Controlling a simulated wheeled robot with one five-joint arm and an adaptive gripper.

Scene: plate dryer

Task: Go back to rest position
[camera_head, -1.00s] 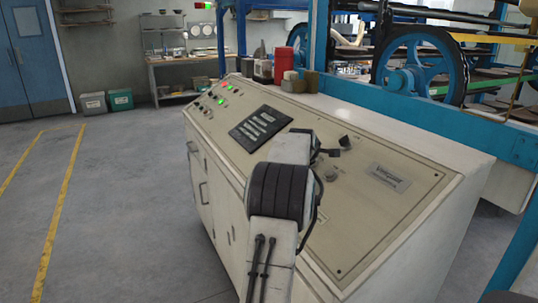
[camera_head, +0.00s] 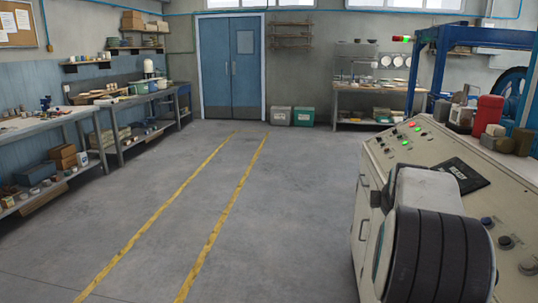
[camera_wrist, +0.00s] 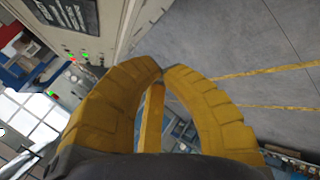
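My gripper (camera_wrist: 162,70) shows in the wrist view as two thick yellow fingers, curved inward with their tips together. It looks shut, and I see nothing held at the tips. A yellow strip shows between the fingers, and I cannot tell what it is. In the head view my arm rises at the lower right, in front of the cream control console (camera_head: 365,225). The gripper itself is hidden there. The console's slanted panel has lit red and green lamps and a dark label plate. In the wrist view the console (camera_wrist: 115,25) lies at the upper left, apart from the fingertips.
Open concrete floor (camera_head: 150,180) with two yellow lines (camera_head: 212,240) leads to blue double doors (camera_head: 231,66). Workbenches (camera_head: 140,98) line the left wall. Two bins (camera_head: 303,116) stand by the back wall. A red canister (camera_head: 488,113) stands on the console.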

